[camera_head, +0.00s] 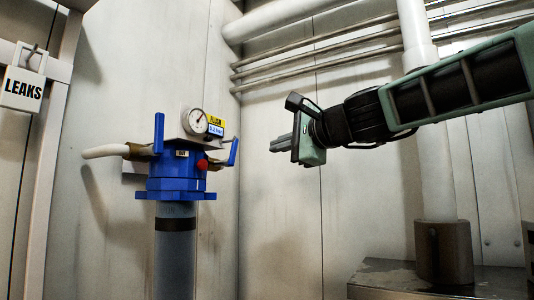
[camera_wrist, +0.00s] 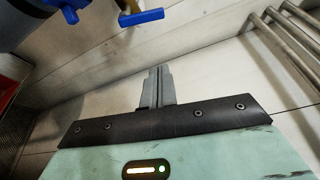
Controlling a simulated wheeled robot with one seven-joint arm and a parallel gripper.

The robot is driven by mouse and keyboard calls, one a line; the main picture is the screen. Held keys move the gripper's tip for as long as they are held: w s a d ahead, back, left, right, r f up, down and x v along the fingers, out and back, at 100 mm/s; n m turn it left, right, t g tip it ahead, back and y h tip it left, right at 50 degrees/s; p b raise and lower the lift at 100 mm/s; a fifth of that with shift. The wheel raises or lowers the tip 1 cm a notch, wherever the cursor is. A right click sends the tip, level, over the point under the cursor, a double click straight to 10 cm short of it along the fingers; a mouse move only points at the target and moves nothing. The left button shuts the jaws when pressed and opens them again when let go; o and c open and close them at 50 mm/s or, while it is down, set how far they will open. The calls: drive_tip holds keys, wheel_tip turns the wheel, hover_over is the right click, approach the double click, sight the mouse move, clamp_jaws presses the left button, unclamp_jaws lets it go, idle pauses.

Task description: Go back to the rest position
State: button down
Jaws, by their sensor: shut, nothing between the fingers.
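My gripper (camera_head: 279,143) is in the head view, right of the blue valve head and apart from it, pointing left. In the wrist view its two grey fingers (camera_wrist: 159,75) are together with nothing between them. My arm reaches in from the right edge. The blue valve head (camera_head: 178,172) with its two upright blue handles stands on a grey cylinder (camera_head: 175,255). A round gauge (camera_head: 195,121) with yellow and blue labels sits on top, and a red knob (camera_head: 202,164) is on its side. Part of a blue handle (camera_wrist: 142,18) shows at the top of the wrist view.
A white pipe (camera_head: 435,190) stands in a brown base on a metal ledge (camera_head: 390,275) at the right. Several thin pipes (camera_head: 310,60) run along the back wall. The space below my gripper is clear.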

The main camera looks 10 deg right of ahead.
drive_tip(key=shift+s+d, duration=0.35)
drive_tip(key=shift+s, duration=0.2)
